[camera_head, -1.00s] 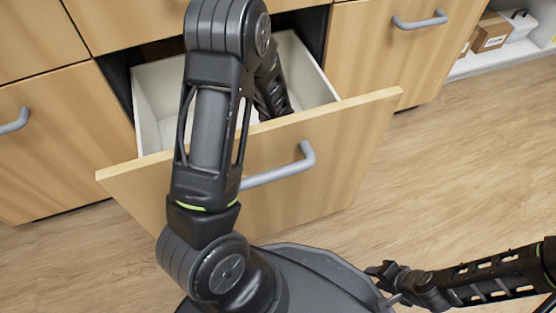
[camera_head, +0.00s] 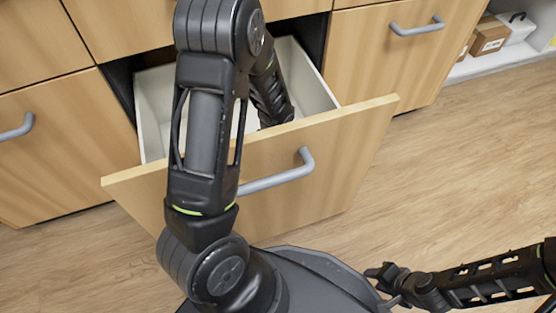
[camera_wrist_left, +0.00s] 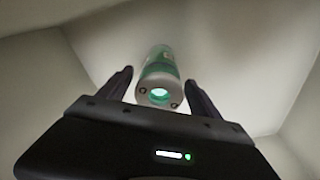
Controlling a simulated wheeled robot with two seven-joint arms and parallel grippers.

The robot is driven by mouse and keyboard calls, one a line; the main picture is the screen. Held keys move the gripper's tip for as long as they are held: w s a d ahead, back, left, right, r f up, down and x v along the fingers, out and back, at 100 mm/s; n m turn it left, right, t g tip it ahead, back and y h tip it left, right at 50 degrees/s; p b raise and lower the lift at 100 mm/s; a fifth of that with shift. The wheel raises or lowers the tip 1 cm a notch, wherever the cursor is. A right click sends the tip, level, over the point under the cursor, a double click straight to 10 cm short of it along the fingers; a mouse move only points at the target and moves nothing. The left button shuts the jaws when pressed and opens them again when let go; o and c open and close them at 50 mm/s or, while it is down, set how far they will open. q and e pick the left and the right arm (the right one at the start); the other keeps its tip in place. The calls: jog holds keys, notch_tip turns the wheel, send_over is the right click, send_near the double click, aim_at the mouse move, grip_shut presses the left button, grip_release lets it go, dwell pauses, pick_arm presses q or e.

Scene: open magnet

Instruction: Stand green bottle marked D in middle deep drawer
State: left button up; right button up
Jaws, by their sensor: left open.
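The middle deep drawer (camera_head: 330,122) is pulled open, its white inside showing behind the wooden front. My left arm reaches over the front and down into it; the left gripper is hidden there in the head view. In the left wrist view, my left gripper (camera_wrist_left: 157,80) is open, with a finger on each side of a green bottle (camera_wrist_left: 160,66). The bottle's round grey end faces the camera. I see no letter on it clearly, and cannot tell whether the fingers touch it. My right gripper (camera_head: 378,286) is low at the right, away from the drawer; its finger gap is unclear.
Closed wooden cabinet fronts stand on both sides, with grey handles at left (camera_head: 16,128) and right (camera_head: 418,26). A shelf at the upper right holds a cardboard box (camera_head: 489,37) and a white container (camera_head: 517,27). The wooden floor (camera_head: 450,170) at right is clear.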

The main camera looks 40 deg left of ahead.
pick_arm(q)
jog(key=r+p, duration=0.1)
jog(key=r, duration=0.1)
jog(key=r+p, duration=0.1)
jog(key=r, duration=0.2)
jog(key=s+r+p, duration=0.1)
jog(key=r, duration=0.2)
jog(key=shift+d+r, duration=0.15)
jog(key=shift+d, duration=0.1)
